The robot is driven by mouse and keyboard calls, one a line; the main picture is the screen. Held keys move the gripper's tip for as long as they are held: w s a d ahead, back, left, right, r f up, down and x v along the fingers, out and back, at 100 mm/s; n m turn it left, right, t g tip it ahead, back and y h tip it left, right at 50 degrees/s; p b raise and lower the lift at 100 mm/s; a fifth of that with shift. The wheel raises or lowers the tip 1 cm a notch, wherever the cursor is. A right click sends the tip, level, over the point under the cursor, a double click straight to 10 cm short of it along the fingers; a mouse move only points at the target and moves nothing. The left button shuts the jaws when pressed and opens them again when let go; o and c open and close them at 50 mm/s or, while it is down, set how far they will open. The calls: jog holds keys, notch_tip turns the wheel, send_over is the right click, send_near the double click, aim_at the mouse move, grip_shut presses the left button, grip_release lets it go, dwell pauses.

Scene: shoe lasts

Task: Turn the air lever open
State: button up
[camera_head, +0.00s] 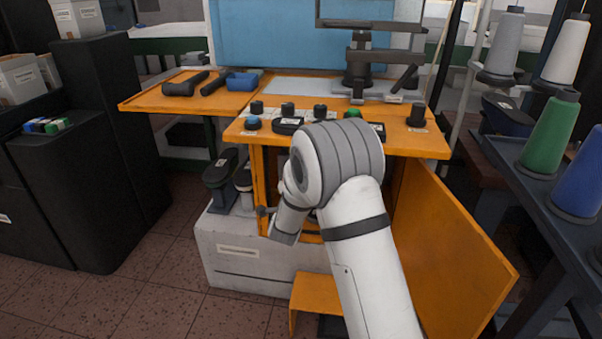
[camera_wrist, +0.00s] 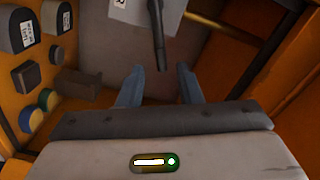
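In the wrist view, a dark rod-like handle (camera_wrist: 158,35), which looks like the air lever, comes down from the top edge. My gripper (camera_wrist: 160,68) is open, with its two blue-grey fingers apart. The handle's lower end appears between the fingertips or just beyond them. I cannot tell whether either finger touches it. A white label plate (camera_wrist: 140,14) lies behind the handle. In the head view, my arm reaches into the open orange cabinet below the machine's control panel and hides the fingers and the lever.
The orange cabinet door (camera_head: 450,250) stands open on the right. Knobs and buttons line the panel (camera_head: 435,145) above. In the wrist view, gauges (camera_wrist: 25,33) and coloured knobs sit on the left. A rack with thread cones (camera_head: 550,130) stands at right. Tiled floor (camera_head: 150,270) is free at left.

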jog(key=shift+o, duration=0.5)
jog(key=p+x, duration=0.1)
jog(key=x, duration=0.5)
jog(key=shift+w+d, duration=0.1)
jog(key=shift+c, duration=0.5)
grip_shut()
